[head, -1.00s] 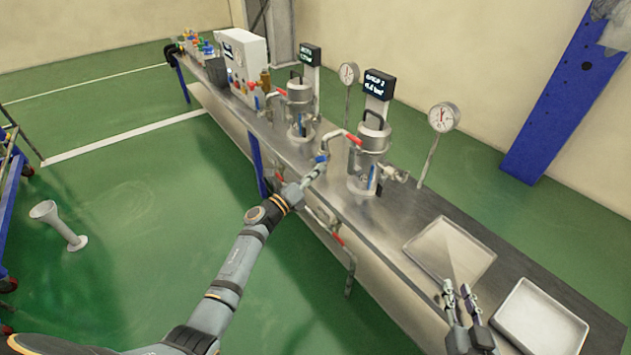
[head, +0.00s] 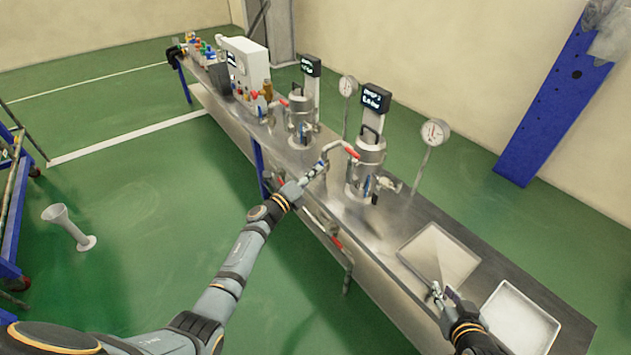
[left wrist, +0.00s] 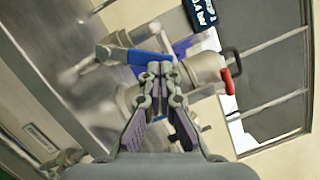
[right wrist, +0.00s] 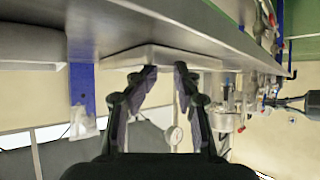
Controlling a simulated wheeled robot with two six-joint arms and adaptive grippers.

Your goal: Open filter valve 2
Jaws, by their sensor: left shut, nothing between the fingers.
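The nearer steel filter vessel (head: 370,158) stands upright on the bench below a dark display (head: 376,99), whose small text I cannot read surely. A bent pipe with a red part (head: 351,152) runs at its left. A blue lever (left wrist: 148,57) shows in the left wrist view, just beyond my left fingertips; I cannot tell whether they touch it. My left gripper (head: 321,165) is shut and empty, left of the vessel; it also shows in the left wrist view (left wrist: 160,70). My right gripper (head: 437,291) is open and empty above the bench front; its fingers show in the right wrist view (right wrist: 165,70).
A second vessel (head: 300,118) and a white control box (head: 246,68) stand farther along the bench. A round gauge (head: 435,132) is on a stalk at the right. Two shallow trays, one flat (head: 440,258) and one white (head: 520,318), lie at the near end. Bare bench (head: 400,222) lies between.

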